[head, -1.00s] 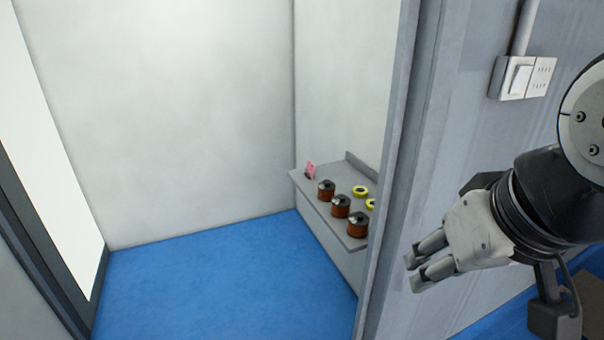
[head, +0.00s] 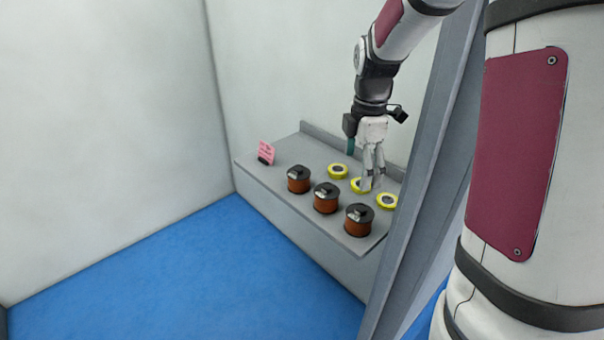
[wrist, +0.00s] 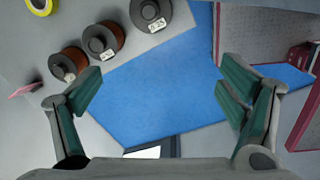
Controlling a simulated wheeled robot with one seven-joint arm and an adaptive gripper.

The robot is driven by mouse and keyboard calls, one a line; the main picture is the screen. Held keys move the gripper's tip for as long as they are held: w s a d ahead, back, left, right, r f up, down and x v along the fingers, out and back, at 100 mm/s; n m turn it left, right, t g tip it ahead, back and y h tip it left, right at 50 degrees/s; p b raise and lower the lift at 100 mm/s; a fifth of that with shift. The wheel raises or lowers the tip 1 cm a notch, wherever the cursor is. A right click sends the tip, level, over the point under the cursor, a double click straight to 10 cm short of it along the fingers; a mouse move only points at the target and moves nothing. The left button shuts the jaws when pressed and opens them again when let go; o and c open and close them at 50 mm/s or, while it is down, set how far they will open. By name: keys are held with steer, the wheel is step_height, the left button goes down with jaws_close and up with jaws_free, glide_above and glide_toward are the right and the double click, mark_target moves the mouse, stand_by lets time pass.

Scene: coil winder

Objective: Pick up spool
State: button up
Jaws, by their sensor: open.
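Three copper-brown spools with black tops stand in a row along the front of the grey shelf: a left one (head: 298,181), a middle one (head: 326,199) and a right one (head: 358,221). In the wrist view they show at upper left, the nearest to the left finger being one spool (wrist: 69,66), then another (wrist: 103,42) and a third (wrist: 150,14) cut by the top edge. My gripper (head: 372,186) hangs over the back right part of the shelf, overlapping a yellow ring in the picture. It also shows in the wrist view (wrist: 163,85), fingers wide apart and empty, with blue floor between them.
Yellow rings, a left one (head: 338,171), a middle one (head: 357,186) and a right one (head: 387,201), lie behind the spools. A pink card (head: 266,152) stands at the shelf's left end. A grey door frame (head: 420,190) rises at right. Blue floor (head: 200,270) is clear.

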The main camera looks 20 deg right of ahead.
mark_target(360, 207)
steer(key=w+d+f+n, duration=0.1)
steer(key=f, duration=0.1)
steer(key=w+d+f+n, duration=0.1)
steer(key=f, duration=0.2)
steer(key=d+f+n+g+b, duration=0.1)
steer(key=d+f, duration=0.1)
steer(key=shift+w+f, duration=0.15)
steer(key=shift+w, duration=0.25)
step_height(360, 207, down, 8)
steer(key=shift+d+r, duration=0.1)
steer(key=shift+s+d+f+p, duration=0.1)
steer(key=shift+f+p, duration=0.2)
steer(key=shift+f, duration=1.2)
steer(key=shift+d+f+p, duration=0.1)
steer(key=shift+f+p, duration=0.15)
steer(key=shift+f, duration=1.2)
steer(key=c, duration=1.8)
